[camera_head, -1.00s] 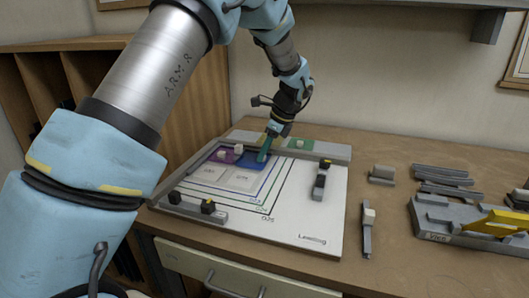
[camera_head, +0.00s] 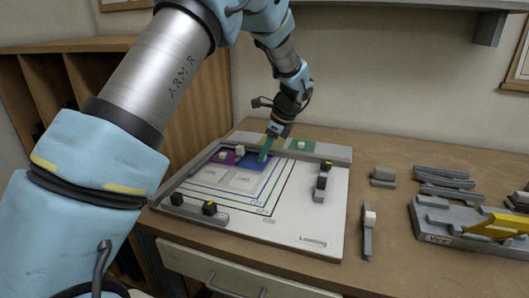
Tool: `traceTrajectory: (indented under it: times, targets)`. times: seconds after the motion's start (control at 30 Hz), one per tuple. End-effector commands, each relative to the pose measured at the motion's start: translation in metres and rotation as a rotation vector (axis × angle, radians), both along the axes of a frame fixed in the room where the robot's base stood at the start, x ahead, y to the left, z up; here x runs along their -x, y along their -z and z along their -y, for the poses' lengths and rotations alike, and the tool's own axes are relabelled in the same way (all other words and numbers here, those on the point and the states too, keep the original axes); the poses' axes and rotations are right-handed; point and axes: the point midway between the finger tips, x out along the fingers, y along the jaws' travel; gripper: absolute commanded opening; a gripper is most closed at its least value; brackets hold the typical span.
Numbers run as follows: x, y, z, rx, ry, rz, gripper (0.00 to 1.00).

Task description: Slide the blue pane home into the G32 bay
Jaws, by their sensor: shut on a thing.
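The blue pane (camera_head: 250,162) lies low on the white leading board, right of a purple pane (camera_head: 226,157) and behind two pale bays (camera_head: 244,180). The labels on the bays are too small to read surely, so I cannot tell which is G32. My gripper (camera_head: 265,156) points down at the right part of the blue pane, its teal fingers shut on it. The exact grip, and whether the pane's edges touch its neighbours, are too small to tell.
The white board (camera_head: 285,220) has grey bars along its back and left, with small blocks at the front left (camera_head: 208,207) and right (camera_head: 321,183). A green pane (camera_head: 300,146) lies behind. Grey strips and a yellow-handled tool (camera_head: 495,226) lie to the right.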

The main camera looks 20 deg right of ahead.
Motion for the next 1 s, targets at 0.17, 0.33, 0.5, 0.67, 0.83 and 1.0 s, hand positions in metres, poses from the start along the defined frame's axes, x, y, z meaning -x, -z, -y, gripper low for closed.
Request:
traceTrajectory:
  times: [0.17,0.33,0.5,0.67,0.83,1.0]
  targets:
    - [-0.0024,-0.0005,-0.0014,0.000,-0.001,0.004,0.00]
    - [-0.0029,-0.0008,-0.0016,0.000,-0.002,0.004,0.00]
    - [-0.0036,-0.0012,-0.0014,-0.001,-0.002,0.005,0.00]
    - [-0.0035,-0.0005,-0.0012,0.000,-0.002,0.004,0.41]
    - [-0.0024,-0.0003,-0.0007,0.000,-0.001,0.003,0.60]
    - [-0.0019,-0.0003,-0.0004,-0.001,-0.001,0.002,0.61]
